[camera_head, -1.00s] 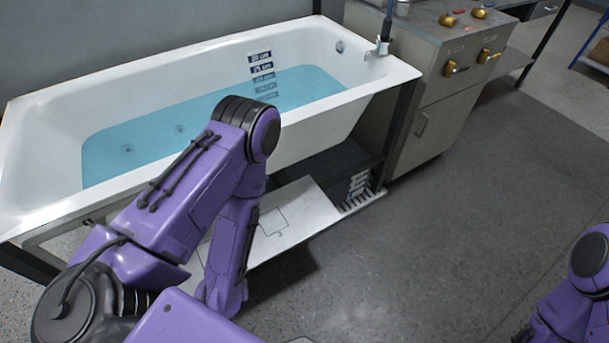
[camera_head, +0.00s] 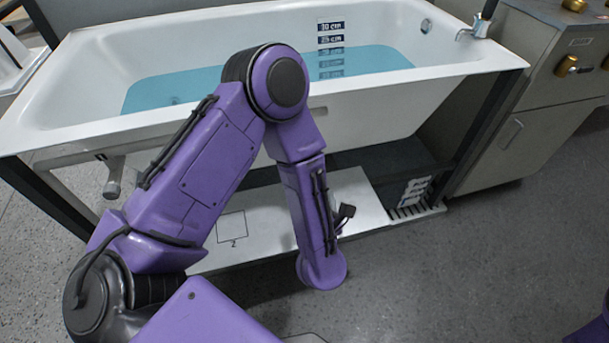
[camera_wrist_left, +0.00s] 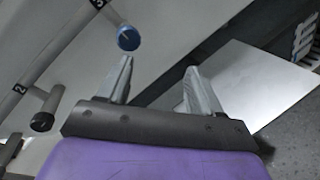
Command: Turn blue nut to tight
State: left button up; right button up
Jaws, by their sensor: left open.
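The blue nut (camera_wrist_left: 128,38) shows in the left wrist view at the upper middle, at the end of a short stub on a grey pipe marked "3". My left gripper (camera_wrist_left: 159,74) is open and empty, with both fingers pointing up the picture. The nut lies beyond the left fingertip, slightly to its left; it is not between the fingers. I cannot tell the exact gap. In the head view my left arm bends down in front of the bathtub; its gripper and the blue nut are hidden there. My right gripper is out of view.
A white bathtub (camera_head: 80,90) with blue water stands on a dark frame. A white panel (camera_head: 355,190) lies beneath it. A dark-ended pipe stub (camera_wrist_left: 43,121) is near mark "2". A grey cabinet (camera_head: 525,120) stands right; the front floor is open.

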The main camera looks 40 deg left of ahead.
pick_arm(q)
jog(key=w+a+r+n+g+y+b, duration=0.2)
jog(key=w+a+n, duration=0.4)
jog(key=n, duration=0.9)
jog(key=a+y+b, duration=0.1)
jog(key=y, duration=0.1)
jog(key=shift+a+r+y, duration=0.15)
jog(key=shift+a+y, duration=0.2)
jog(key=shift+y, duration=0.05)
jog(key=c, duration=1.1)
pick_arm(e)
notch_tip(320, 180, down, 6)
